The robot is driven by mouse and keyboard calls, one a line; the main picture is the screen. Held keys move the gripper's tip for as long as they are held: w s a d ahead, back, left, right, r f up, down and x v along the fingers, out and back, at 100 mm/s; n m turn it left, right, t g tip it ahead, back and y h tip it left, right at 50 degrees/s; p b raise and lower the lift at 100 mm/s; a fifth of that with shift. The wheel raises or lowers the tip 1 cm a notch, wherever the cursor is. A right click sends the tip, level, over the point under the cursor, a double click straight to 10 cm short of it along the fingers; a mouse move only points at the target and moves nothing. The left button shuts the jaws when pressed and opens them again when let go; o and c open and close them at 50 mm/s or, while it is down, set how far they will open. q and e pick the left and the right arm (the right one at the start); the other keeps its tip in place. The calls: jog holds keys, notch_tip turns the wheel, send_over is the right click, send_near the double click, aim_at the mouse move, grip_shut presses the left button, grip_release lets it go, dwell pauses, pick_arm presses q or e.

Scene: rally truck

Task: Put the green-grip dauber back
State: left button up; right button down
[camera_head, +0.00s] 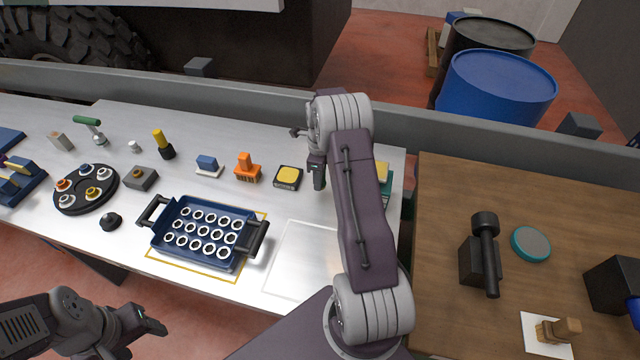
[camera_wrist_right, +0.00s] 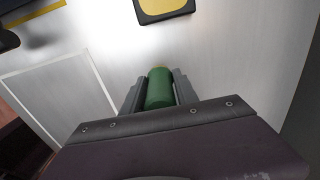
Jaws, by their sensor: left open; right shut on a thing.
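The green-grip dauber (camera_wrist_right: 160,88) is between the fingers of my right gripper (camera_wrist_right: 160,84), which is shut on its green cylindrical grip. Its lower end is hidden in the wrist view. In the head view my right gripper (camera_head: 317,178) is above the metal table, just right of a black pad with a yellow top (camera_head: 288,176); I cannot make out the dauber there. The pad also shows in the wrist view (camera_wrist_right: 166,8). My left gripper (camera_head: 150,322) is open and empty, in front of the table at the lower left.
A blue tray of white rings (camera_head: 188,253) stands left of a bare white-outlined square (camera_head: 290,262). A yellow-grip dauber (camera_head: 160,139), an orange tool (camera_head: 247,168) and a blue block (camera_head: 207,163) stand along the back. A teal box (camera_head: 388,184) is partly behind my right arm.

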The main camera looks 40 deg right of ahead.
notch_tip(320, 180, down, 3)
jog(key=shift+s+r+p, duration=0.1)
jog(key=shift+r+p, duration=0.1)
jog(key=shift+p, duration=0.4)
jog(key=shift+f, duration=0.4)
jog(key=c, duration=0.9)
grip_release()
jog(key=shift+f, duration=0.1)
jog(key=shift+c, duration=0.2)
